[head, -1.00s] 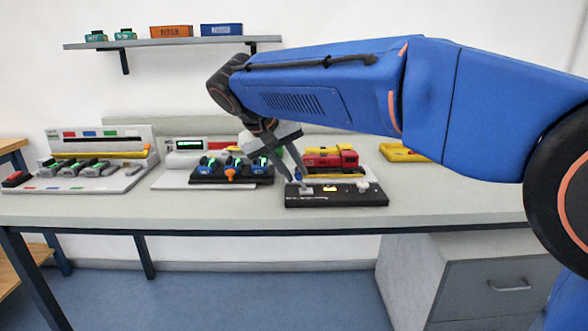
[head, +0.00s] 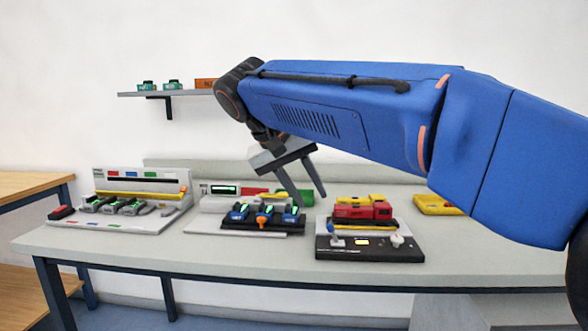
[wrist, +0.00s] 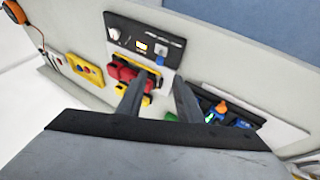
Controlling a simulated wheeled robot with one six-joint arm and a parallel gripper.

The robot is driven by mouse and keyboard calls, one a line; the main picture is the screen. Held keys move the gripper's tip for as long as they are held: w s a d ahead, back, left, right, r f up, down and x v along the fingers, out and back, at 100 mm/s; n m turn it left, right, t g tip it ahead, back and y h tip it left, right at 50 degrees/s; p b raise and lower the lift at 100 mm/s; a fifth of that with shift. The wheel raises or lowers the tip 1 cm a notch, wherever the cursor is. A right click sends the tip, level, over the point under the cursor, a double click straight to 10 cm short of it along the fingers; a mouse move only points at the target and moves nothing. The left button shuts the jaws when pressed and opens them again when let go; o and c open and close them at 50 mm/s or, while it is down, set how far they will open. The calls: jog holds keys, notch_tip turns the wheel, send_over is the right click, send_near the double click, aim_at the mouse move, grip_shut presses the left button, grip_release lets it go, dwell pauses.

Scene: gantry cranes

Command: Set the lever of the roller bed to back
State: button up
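A black panel (head: 385,254) stands at the front of the bench. A small lever (head: 335,232) with a bluish-grey tip rises from a pale plate at its left end. A lit yellow window and a white knob (head: 396,240) are to its right. The panel's lettering is too small to read. The lever's exact tilt is hard to tell. My gripper (head: 309,195) is open and empty, above and behind the lever, apart from it. In the wrist view, my fingers (wrist: 158,90) are spread, with the panel (wrist: 130,38) beyond them.
A red and yellow model vehicle (head: 362,210) sits directly behind the panel. A dark unit (head: 262,222) with blue parts and an orange knob stands to the left. Further left is a grey unit (head: 125,210) with several levers. A yellow box (head: 436,204) lies at right.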

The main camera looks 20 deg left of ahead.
jog(key=v, duration=0.7)
dwell(0.3)
jog(key=w+d+f+g, duration=0.1)
jog(key=w+d+f, duration=0.1)
jog(key=d, duration=0.7)
jog(key=w+d+f, duration=0.1)
jog(key=w+d, duration=0.1)
jog(key=d, duration=0.6)
jog(key=s+d+f+y, duration=0.1)
jog(key=d+f, duration=0.1)
jog(key=d, duration=0.4)
jog(key=s+d+f+m+g, duration=0.1)
jog(key=d+f, duration=0.2)
jog(key=d, duration=0.2)
jog(key=s+d+f+y, duration=0.1)
jog(key=d+f, duration=0.1)
jog(key=d, duration=0.4)
jog(key=s+d+f+m, duration=0.1)
jog(key=s+d+f, duration=0.8)
jog(key=f, duration=0.2)
jog(key=s+d+f+m+t+y, duration=0.1)
jog(key=s+d+f+m, duration=0.1)
jog(key=s+d+f, duration=0.7)
notch_tip(320, 180, down, 4)
jog(key=shift+r, duration=0.25)
